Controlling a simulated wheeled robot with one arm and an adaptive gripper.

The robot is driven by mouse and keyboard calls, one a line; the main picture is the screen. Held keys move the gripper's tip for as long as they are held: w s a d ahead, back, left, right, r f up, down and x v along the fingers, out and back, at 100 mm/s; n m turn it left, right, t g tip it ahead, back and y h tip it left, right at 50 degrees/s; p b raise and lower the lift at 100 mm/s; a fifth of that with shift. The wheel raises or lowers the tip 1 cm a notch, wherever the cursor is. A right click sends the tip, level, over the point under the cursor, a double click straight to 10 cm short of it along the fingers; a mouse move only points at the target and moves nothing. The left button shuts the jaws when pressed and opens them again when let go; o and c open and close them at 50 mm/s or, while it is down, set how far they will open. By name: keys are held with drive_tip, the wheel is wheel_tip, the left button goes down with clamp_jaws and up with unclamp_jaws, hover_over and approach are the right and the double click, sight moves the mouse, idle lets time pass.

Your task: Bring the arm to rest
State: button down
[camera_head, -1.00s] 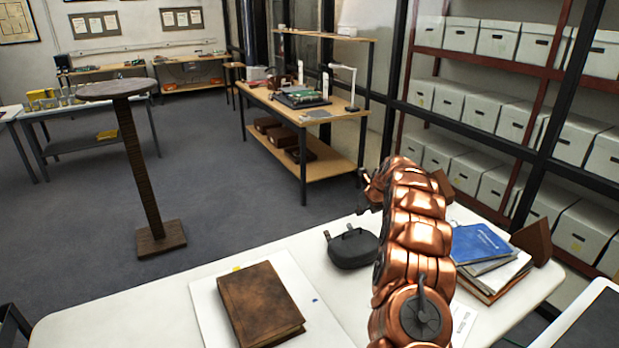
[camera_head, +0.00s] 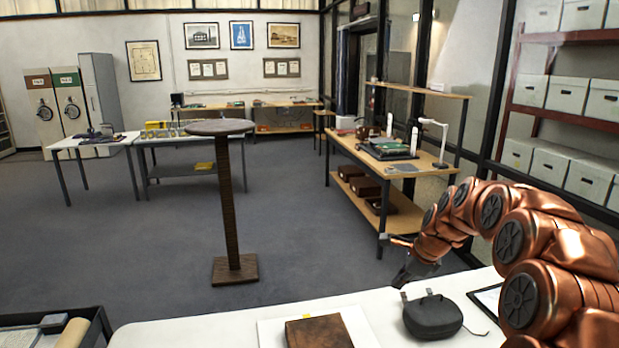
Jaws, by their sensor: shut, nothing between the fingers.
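My copper-coloured arm comes in from the lower right and arches toward the middle of the view. My gripper (camera_head: 412,272) is small and dark at its far end. It points down and left above the back edge of the white table (camera_head: 200,325). It is shut with nothing between its fingers. A black case (camera_head: 432,316) lies on the table just below and to the right of the gripper, apart from it as far as I can tell. A brown leather book (camera_head: 318,333) lies on a white board (camera_head: 272,332) to the left, cut off by the bottom edge.
A tall round-topped pedestal (camera_head: 229,200) stands on open grey floor beyond the table. A wooden workbench (camera_head: 400,165) with equipment is at the right, shelves of archival boxes (camera_head: 566,95) at far right. A dark bin (camera_head: 50,330) is at bottom left. The floor between is free.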

drive_tip(key=s+a+r+n+g, duration=0.1)
drive_tip(key=s+a+n, duration=0.1)
drive_tip(key=s+n, duration=0.35)
drive_tip(key=s+a+r+n+g+h, duration=0.1)
drive_tip(key=s+a+r+n, duration=0.15)
drive_tip(key=s, duration=0.65)
drive_tip(key=s+a+n+g, duration=0.1)
drive_tip(key=s+a+n, duration=0.15)
drive_tip(key=s, duration=0.55)
drive_tip(key=s+d+f+n+g+h, duration=0.1)
drive_tip(key=s+n, duration=0.4)
drive_tip(key=s, duration=0.7)
drive_tip(key=s+d+f+n+g+h, duration=0.1)
drive_tip(key=s+n, duration=0.4)
drive_tip(key=s, duration=0.7)
drive_tip(key=shift+d+f, duration=0.2)
drive_tip(key=shift+f, duration=0.1)
drive_tip(key=shift+a, duration=0.15)
